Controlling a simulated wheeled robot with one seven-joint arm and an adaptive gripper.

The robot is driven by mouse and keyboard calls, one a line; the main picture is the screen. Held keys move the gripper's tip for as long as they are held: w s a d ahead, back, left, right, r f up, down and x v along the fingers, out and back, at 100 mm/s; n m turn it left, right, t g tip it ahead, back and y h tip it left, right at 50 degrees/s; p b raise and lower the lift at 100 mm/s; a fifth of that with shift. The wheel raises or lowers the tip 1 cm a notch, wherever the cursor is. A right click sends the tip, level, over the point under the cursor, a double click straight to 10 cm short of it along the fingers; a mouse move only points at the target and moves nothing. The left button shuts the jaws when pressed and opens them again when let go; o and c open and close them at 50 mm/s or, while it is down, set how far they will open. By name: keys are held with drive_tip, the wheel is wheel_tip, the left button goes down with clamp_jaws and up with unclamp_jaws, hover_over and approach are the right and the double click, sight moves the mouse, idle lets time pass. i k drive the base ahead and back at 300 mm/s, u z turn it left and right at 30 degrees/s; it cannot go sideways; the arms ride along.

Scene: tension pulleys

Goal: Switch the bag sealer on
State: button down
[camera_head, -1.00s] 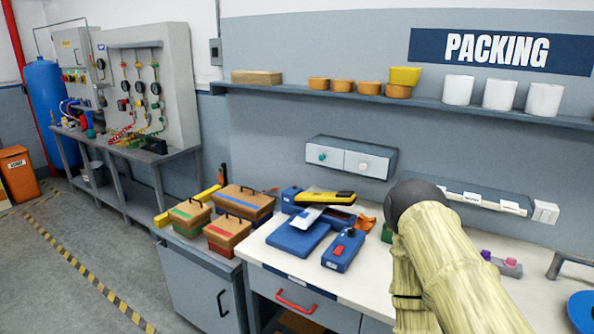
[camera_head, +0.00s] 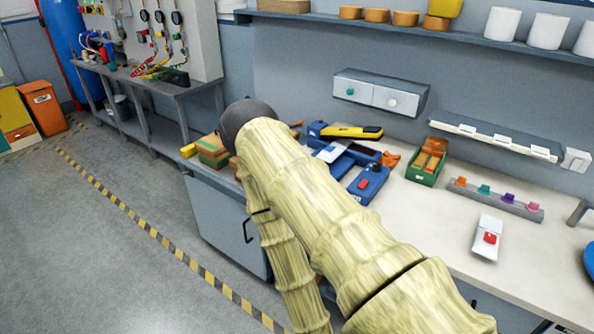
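A blue device with a long yellow-and-black arm (camera_head: 352,132), seemingly the bag sealer, sits on the white bench behind my arm. A blue box with a red switch (camera_head: 368,184) lies at its front right. A separate white plate with a red switch (camera_head: 487,238) lies farther right on the bench. I cannot tell which switch belongs to the sealer, nor the position of either. My arm crosses the middle of the view and hides the bench front and part of the sealer's left side. My gripper is not in view.
A green bin of orange pieces (camera_head: 426,162) and a grey rail with coloured knobs (camera_head: 495,199) stand on the bench. Cardboard boxes (camera_head: 213,150) are partly hidden at the left. Floor at the left is clear.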

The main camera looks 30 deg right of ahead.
sight(364, 183)
drive_tip(key=u, duration=1.05)
drive_tip(key=k, duration=1.15)
drive_tip(key=z, duration=1.55)
drive_tip(key=i, duration=0.15)
drive_tip(key=z, duration=0.05)
